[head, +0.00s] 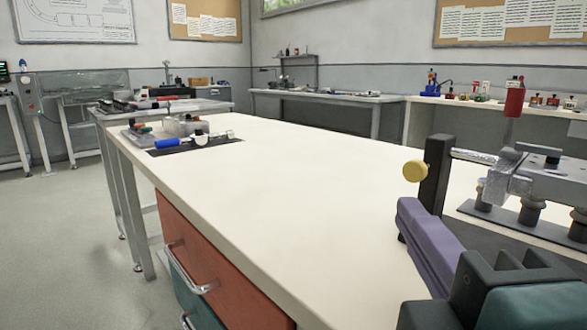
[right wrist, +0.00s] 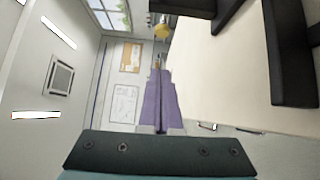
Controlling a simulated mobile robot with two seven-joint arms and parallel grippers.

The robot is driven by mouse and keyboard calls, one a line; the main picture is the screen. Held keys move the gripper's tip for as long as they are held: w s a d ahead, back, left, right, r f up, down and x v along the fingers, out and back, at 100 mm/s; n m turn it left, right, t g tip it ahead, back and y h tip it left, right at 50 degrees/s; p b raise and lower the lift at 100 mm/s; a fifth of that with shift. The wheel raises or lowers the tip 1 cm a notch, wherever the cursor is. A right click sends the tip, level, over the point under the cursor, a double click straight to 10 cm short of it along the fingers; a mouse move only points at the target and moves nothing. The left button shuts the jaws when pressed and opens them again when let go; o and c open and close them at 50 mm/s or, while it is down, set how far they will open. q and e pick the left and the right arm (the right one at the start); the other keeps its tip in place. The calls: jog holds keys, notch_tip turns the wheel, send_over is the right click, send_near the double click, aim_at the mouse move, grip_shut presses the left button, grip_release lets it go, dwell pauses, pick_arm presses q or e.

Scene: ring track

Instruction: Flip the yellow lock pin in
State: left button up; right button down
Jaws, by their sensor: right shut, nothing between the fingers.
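The yellow lock pin (head: 415,171) shows as a round yellow knob on the left side of an upright black post (head: 436,178) in the head view. In the right wrist view the yellow knob (right wrist: 162,30) is beyond the fingertips. My right gripper (head: 408,212) has purple fingers, shut with nothing between them. They are below and in front of the knob, apart from it in the picture. In the right wrist view the right gripper (right wrist: 160,75) points toward the knob. How far the pin is inserted cannot be told. My left gripper is not in view.
A metal clamp fixture with a red-handled lever (head: 514,100) stands on the bench right of the post. The white bench top (head: 290,190) is clear in the middle. A blue-handled tool (head: 172,142) lies on a dark mat at the far left.

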aim_at(422, 176)
jog(key=w+d, duration=0.3)
jog(key=w, duration=0.4)
jog(key=shift+w+d+p, duration=0.15)
jog(key=shift+d+p, duration=0.1)
jog(key=shift+p, duration=0.1)
jog(key=shift+r, duration=0.1)
jog(key=shift+w+d, duration=0.65)
jog(key=shift+d, duration=0.2)
